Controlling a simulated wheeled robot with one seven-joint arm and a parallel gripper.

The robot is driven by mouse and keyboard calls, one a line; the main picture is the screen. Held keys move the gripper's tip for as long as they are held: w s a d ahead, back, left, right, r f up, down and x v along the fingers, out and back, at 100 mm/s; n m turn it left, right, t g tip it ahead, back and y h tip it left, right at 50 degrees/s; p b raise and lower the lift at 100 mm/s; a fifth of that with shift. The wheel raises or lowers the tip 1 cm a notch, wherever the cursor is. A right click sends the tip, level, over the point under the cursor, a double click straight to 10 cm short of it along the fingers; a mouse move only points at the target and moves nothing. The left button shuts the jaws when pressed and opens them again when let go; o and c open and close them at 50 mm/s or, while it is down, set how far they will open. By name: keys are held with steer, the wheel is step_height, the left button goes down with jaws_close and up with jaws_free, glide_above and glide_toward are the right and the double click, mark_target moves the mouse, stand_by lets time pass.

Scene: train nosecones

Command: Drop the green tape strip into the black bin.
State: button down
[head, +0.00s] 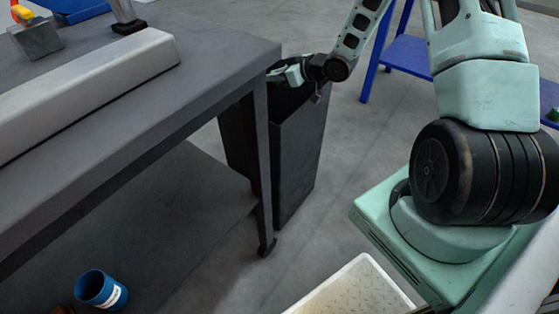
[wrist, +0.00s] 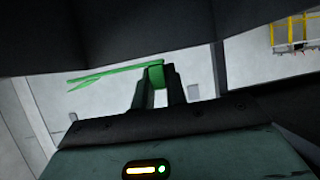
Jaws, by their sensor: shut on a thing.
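In the wrist view the green tape strip (wrist: 108,73) is pinched between the fingertips of my gripper (wrist: 156,76), and a long thin part of it sticks out to the left. The black bin (head: 299,140) stands on the floor beside the grey table in the head view. My gripper (head: 278,74) is at the bin's open top in that view, close to the table's corner. The strip is too small to make out clearly in the head view. The inside of the bin is mostly hidden.
The grey table (head: 225,62) stands left of the bin, its leg close by. A long light-grey bar (head: 90,90) lies on it. A blue cup (head: 100,288) is on the lower shelf. Floor right of the bin is clear.

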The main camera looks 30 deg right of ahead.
steer(key=shift+f+b, duration=0.35)
steer(key=shift+f, duration=0.45)
steer(key=c, duration=1.3)
jaws_free()
steer(key=shift+c, duration=0.2)
steer(key=p+v, duration=0.4)
steer(key=v, duration=1.3)
steer(key=shift+d, duration=0.15)
steer(key=shift+s+r, duration=0.1)
steer(key=shift+r, duration=0.05)
